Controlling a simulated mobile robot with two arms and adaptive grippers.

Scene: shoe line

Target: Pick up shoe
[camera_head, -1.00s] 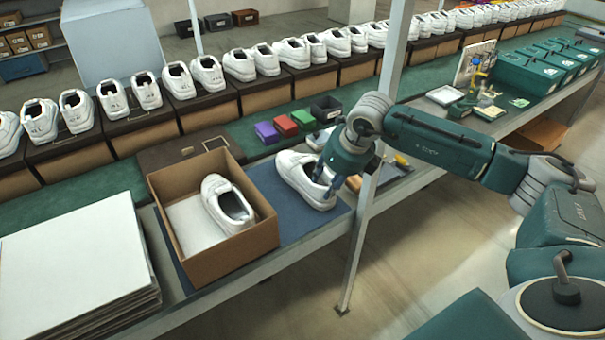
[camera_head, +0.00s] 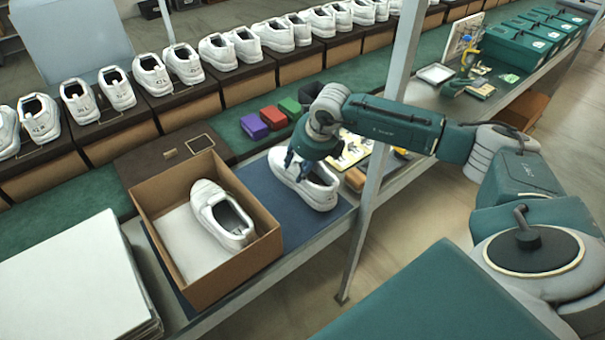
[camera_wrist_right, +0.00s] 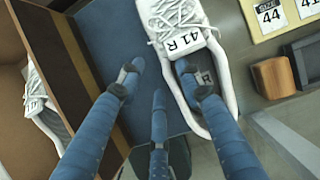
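A white shoe (camera_head: 318,190) stands on the blue mat (camera_head: 262,185) beside the open box. In the right wrist view the shoe (camera_wrist_right: 228,60) has white laces and a tongue tag reading "41 R". My right gripper (camera_head: 294,164) is right over this shoe. In the wrist view its fingers (camera_wrist_right: 157,80) are spread: one reaches into the shoe opening, the others stay outside, over the mat. The near shoe wall lies between them. Another white shoe (camera_head: 222,215) lies in the open cardboard box (camera_head: 228,271). My left gripper is not in view.
A stack of white sheets (camera_head: 75,275) lies left of the box. Purple (camera_head: 254,126), red (camera_head: 273,117) and green (camera_head: 290,106) blocks sit behind the mat. A metal post (camera_head: 376,165) stands right of the shoe. Rows of shoes on boxes line the back.

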